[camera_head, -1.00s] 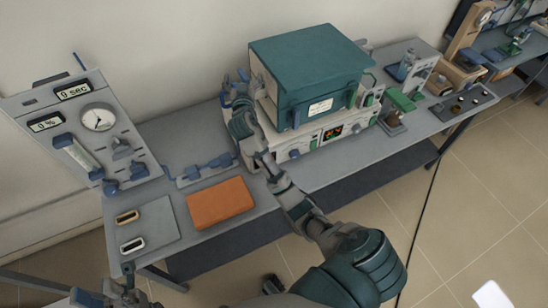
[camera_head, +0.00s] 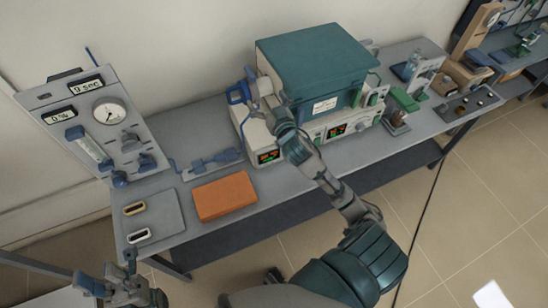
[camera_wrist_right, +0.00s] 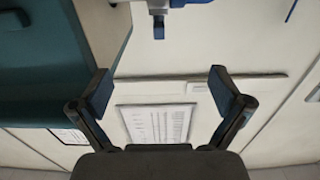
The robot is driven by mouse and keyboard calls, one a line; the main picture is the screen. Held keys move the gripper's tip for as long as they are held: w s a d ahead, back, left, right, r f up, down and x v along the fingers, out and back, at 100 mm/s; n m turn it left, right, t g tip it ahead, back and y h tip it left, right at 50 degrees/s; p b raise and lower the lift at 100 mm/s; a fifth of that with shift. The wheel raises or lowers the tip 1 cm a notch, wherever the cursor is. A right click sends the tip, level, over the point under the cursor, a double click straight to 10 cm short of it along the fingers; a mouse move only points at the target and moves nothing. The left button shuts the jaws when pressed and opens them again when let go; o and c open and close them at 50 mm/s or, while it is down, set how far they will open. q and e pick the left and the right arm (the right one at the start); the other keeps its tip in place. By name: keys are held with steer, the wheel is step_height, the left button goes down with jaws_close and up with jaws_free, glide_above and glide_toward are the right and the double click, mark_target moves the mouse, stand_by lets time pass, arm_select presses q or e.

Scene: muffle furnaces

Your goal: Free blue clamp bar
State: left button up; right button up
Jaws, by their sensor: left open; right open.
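A blue clamp part (camera_head: 238,93), probably the clamp bar, shows at the left side of the teal-topped furnace (camera_head: 312,62). A blue piece with a pale block also shows at the top of the right wrist view (camera_wrist_right: 158,14), beyond the fingertips. My right gripper (camera_head: 258,84) is beside the blue part in the head view. In the right wrist view its two blue-padded fingers (camera_wrist_right: 162,88) are spread, with nothing between them. My wrist hides part of the furnace front. My left gripper (camera_head: 112,284) is open at the bottom left, away from the furnace.
A gauge panel (camera_head: 76,108) stands at the left. An orange block (camera_head: 225,196), a blue fixture (camera_head: 212,162) and a grey plate (camera_head: 165,210) with two small frames lie on the bench. Several devices stand right of the furnace. Some bench front is clear.

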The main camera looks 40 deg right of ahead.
steer(key=v, duration=0.5)
steer(key=s+a+f+g, duration=0.1)
steer(key=s+f+g, duration=0.1)
steer(key=f, duration=0.7)
steer(key=s+a+f+n+g+y, duration=0.1)
steer(key=s+f+g, duration=0.1)
steer(key=f, duration=0.7)
steer(key=shift+a+f+g+p, duration=0.3)
steer(key=shift+f+g, duration=0.1)
steer(key=shift+g, duration=0.4)
